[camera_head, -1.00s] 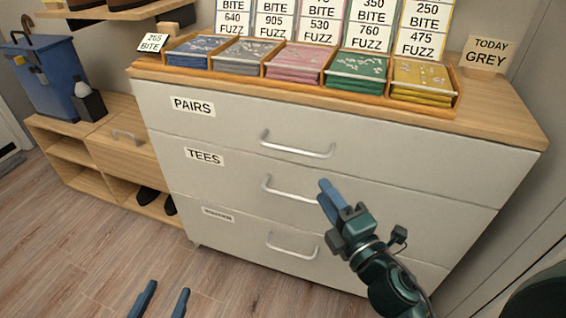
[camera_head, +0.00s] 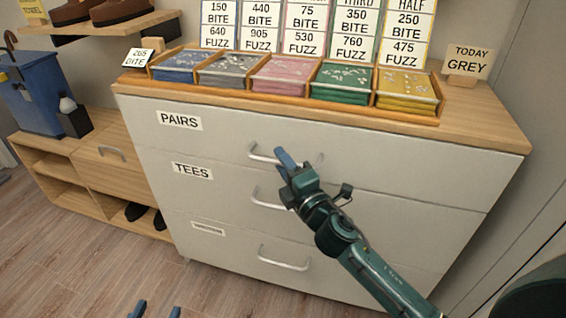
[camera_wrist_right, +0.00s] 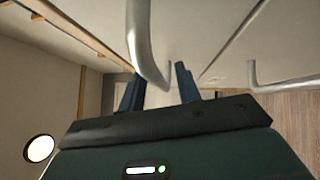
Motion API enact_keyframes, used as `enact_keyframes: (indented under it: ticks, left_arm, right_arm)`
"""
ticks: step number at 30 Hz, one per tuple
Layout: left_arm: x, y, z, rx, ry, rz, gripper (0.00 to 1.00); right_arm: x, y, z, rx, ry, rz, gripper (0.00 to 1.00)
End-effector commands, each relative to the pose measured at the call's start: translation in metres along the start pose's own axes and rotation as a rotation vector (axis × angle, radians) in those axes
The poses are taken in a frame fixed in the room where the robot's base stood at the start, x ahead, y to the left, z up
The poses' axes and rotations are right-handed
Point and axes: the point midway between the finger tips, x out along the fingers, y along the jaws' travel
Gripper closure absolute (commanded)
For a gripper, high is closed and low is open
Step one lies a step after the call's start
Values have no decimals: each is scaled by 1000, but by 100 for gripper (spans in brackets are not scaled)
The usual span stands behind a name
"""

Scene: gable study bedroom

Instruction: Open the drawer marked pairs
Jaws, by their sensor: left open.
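The drawer marked PAIRS (camera_head: 225,128) is the top drawer of a white chest and looks closed. Its silver bar handle (camera_head: 258,154) is partly hidden behind my right gripper (camera_head: 288,160). In the right wrist view, the two blue fingers of my right gripper (camera_wrist_right: 158,88) stand apart, and the handle (camera_wrist_right: 141,45) runs down into the gap between them. I cannot tell whether either finger touches it. My left gripper (camera_head: 156,312) shows only its two fingertips, apart and empty, low over the floor at the bottom edge.
The TEES drawer (camera_head: 225,180) and a third drawer (camera_head: 225,240) lie below, both closed. A low wooden shelf unit (camera_head: 95,165) stands left. The floor (camera_head: 90,270) ahead is clear.

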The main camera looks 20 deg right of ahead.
Motion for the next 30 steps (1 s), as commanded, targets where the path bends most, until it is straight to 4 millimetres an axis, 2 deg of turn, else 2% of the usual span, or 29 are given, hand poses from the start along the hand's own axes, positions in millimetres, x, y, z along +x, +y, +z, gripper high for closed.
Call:
enact_keyframes:
  ticks: [10,22,30]
  left_arm:
    - [0,0,0,0,3,0,58]
    - [0,0,0,0,4,0,58]
    - [0,0,0,0,4,0,58]
  right_arm:
    - [4,0,0,1,0,0,67]
    - [4,0,0,1,0,0,99]
    - [4,0,0,1,0,0,100]
